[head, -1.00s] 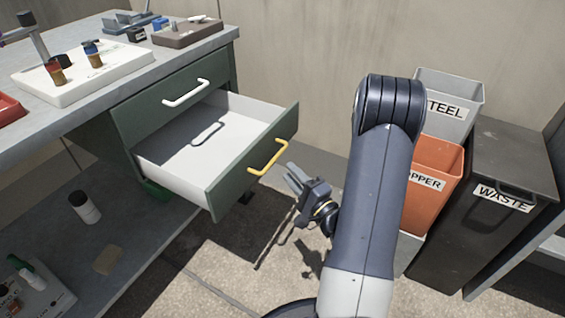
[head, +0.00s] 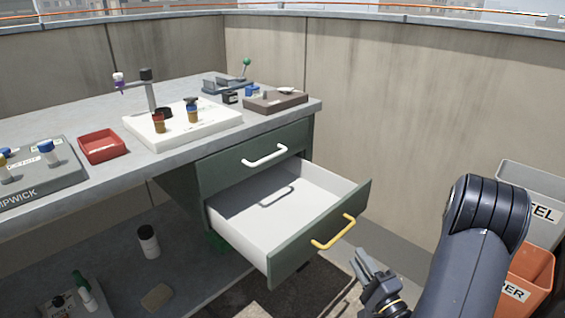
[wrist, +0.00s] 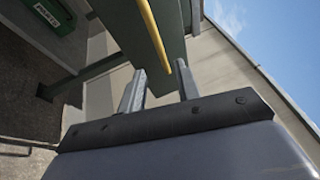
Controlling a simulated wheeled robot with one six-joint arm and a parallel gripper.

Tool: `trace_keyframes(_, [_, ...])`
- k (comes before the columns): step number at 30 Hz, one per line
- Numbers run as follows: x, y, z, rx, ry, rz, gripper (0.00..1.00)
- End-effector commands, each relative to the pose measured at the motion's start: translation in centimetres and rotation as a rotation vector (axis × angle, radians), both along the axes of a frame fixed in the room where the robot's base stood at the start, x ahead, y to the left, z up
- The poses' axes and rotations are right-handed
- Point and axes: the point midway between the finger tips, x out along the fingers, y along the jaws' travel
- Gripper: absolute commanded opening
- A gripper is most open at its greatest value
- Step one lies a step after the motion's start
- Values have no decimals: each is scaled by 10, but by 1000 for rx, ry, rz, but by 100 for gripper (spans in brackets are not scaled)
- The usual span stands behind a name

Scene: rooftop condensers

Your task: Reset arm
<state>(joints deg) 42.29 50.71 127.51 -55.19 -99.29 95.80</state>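My gripper (head: 366,268) is at the lower right of the head view, just in front of and to the right of the open drawer. In the wrist view its two fingers (wrist: 160,88) stand apart with nothing between them, so it is open and empty. The lower drawer (head: 318,247) of the green cabinet is pulled out and its white inside looks empty. Its yellow handle (head: 333,232) is near my fingers but apart from them in the head view. The handle also shows in the wrist view (wrist: 152,30), above the fingers.
The upper drawer, with a white handle (head: 265,155), is shut. The workbench holds a white tray (head: 215,125), a red tray (head: 101,146) and a grey rack (head: 40,180). Grey (head: 535,180) and orange (head: 530,268) bins stand at right. A lower shelf holds bottles.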

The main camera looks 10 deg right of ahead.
Motion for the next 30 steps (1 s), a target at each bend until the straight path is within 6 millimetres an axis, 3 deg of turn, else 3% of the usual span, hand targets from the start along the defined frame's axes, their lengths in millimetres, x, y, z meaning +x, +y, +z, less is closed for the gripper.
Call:
trace_keyframes(18, [85, 21, 16, -1, -3, 2, 32])
trace_keyframes(30, [91, 23, 17, 1, -1, -1, 32])
